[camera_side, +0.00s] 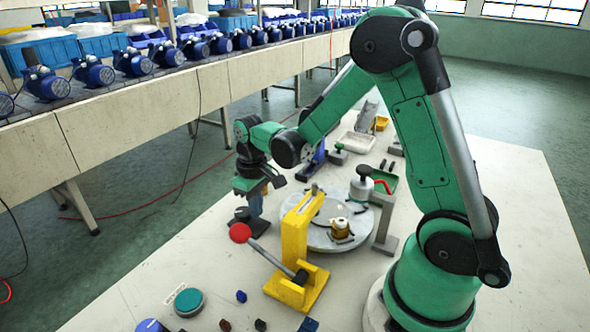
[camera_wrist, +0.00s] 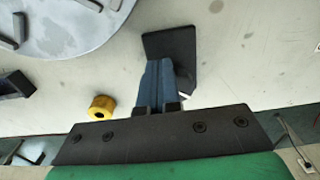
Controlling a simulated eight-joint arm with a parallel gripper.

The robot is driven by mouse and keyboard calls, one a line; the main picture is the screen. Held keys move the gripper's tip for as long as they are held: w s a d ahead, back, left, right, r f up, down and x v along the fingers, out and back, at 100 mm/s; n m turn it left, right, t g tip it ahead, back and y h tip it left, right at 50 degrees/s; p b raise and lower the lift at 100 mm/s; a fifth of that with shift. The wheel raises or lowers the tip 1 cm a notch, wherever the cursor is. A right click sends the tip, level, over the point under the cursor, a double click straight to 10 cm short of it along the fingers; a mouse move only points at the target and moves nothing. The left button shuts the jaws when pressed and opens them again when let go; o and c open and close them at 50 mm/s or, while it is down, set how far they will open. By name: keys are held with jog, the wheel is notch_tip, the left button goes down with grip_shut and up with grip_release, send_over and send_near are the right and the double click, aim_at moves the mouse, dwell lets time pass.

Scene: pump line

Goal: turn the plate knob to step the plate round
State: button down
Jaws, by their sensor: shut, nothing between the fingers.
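The round grey plate (camera_side: 318,236) lies on the table behind the yellow lever press and bears a small brass-coloured part (camera_side: 340,229). It also shows in the wrist view (camera_wrist: 80,44), at the upper left. My gripper (camera_side: 256,212) points down left of the plate, its blue fingers together and empty. In the wrist view my gripper (camera_wrist: 160,68) is above a dark flat base (camera_wrist: 168,45) with a grey rounded piece (camera_wrist: 186,84) beside the fingers. That dark piece (camera_side: 240,215) also shows under my gripper. I cannot tell whether it is the plate knob, or whether the fingers touch it.
The yellow press (camera_side: 296,232) with a red-ball lever (camera_side: 240,233) stands close to my gripper. A teal round button (camera_side: 188,300) and several small blocks lie at the front. A conveyor of blue pumps (camera_side: 132,62) runs behind.

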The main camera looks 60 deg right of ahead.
jog(key=shift+s+d, duration=0.1)
jog(key=shift+s, duration=0.2)
jog(key=shift+r, duration=3)
jog(key=shift+w+a+f, duration=0.1)
jog(key=shift+a+f, duration=0.35)
jog(key=shift+f, duration=0.55)
jog(key=shift+a+f, duration=0.4)
jog(key=shift+f, duration=0.6)
jog(key=shift+w+a+f, duration=0.1)
jog(key=shift+a+f, duration=0.35)
jog(key=shift+f, duration=0.55)
jog(key=shift+w+d, duration=0.1)
jog(key=shift+w, duration=0.05)
